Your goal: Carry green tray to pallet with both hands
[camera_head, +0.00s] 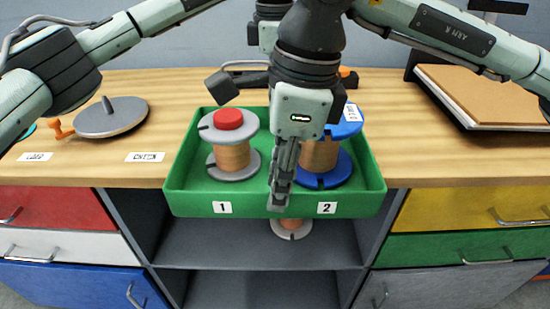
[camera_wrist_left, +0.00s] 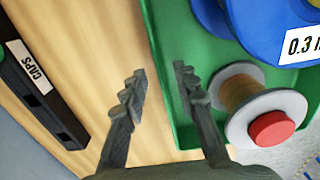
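The green tray (camera_head: 190,196) sits on the wooden table at its front edge, with labels 1 and 2 on its front wall. It holds a grey spool with a red cap (camera_head: 229,118) and a blue spool (camera_head: 335,172). My right gripper (camera_head: 279,200) points down over the middle of the tray's front wall; its fingers are seen edge-on, so their gap is unclear. My left gripper (camera_wrist_left: 160,75) is open at the tray's back wall, one finger over the wood and one over the green. In the head view it is mostly hidden behind the right one. I cannot identify a pallet.
A black box labelled CAPS (camera_wrist_left: 38,88) lies behind the tray. A grey disc with a peg (camera_head: 111,118) stands at left. A brown board on a dark base (camera_head: 490,92) is at right. Drawers flank open shelves below, where another spool (camera_head: 291,230) stands.

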